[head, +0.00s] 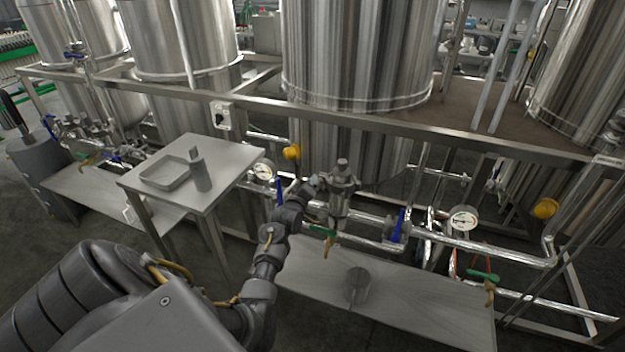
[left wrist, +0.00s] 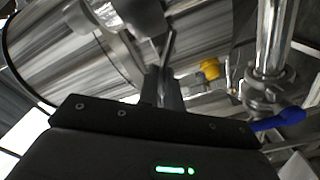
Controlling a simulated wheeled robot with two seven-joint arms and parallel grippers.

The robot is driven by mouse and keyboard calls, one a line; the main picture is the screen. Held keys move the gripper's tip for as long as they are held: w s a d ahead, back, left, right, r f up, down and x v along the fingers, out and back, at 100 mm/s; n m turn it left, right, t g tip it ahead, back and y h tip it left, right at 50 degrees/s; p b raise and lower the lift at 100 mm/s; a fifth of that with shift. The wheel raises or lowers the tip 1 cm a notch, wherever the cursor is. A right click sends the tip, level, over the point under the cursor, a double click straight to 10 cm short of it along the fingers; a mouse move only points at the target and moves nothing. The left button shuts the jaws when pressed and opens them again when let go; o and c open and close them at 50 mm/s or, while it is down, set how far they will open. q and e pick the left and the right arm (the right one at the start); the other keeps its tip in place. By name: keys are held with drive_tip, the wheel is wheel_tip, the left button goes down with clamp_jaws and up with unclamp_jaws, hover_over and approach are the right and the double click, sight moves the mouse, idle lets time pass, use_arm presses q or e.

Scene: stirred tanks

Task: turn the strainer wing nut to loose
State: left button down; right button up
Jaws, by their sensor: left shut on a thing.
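The strainer (head: 340,190) is a steel pipe body with a clamped cap, standing on the pipe run at the middle of the head view. My left arm reaches up to it from the lower left. My left gripper (head: 318,184) is at the left side of the strainer's cap, shut on the wing nut there. The wing nut itself is small and mostly hidden by the fingers. In the left wrist view the fingers (left wrist: 162,88) stand close together, with shiny steel fittings behind them. My right gripper is not in view.
A blue-handled valve (head: 398,226) and a gauge (head: 463,219) are right of the strainer. A green-handled valve (head: 325,232) hangs below it. A steel table (head: 225,160) with a tray stands left. A low bench (head: 410,300) lies below. Large tanks stand behind.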

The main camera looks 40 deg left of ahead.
use_arm(q)
drive_tip(key=shift+s+a+f+n+p, duration=0.1)
drive_tip(key=shift+f+n+p, duration=0.15)
drive_tip(key=shift+n, duration=0.9)
drive_tip(key=shift+w+a+f+n+p, duration=0.1)
drive_tip(key=shift+f+n+p, duration=0.15)
drive_tip(key=shift+n, duration=0.95)
drive_tip(key=shift+s+f+n+p, duration=0.1)
drive_tip(key=shift+f+n+p, duration=0.15)
drive_tip(key=shift+n, duration=0.9)
drive_tip(key=c, duration=1.9)
unclamp_jaws()
drive_tip(key=v, duration=1)
drive_tip(key=shift+s+d, duration=0.2)
drive_tip(key=shift+s, duration=0.15)
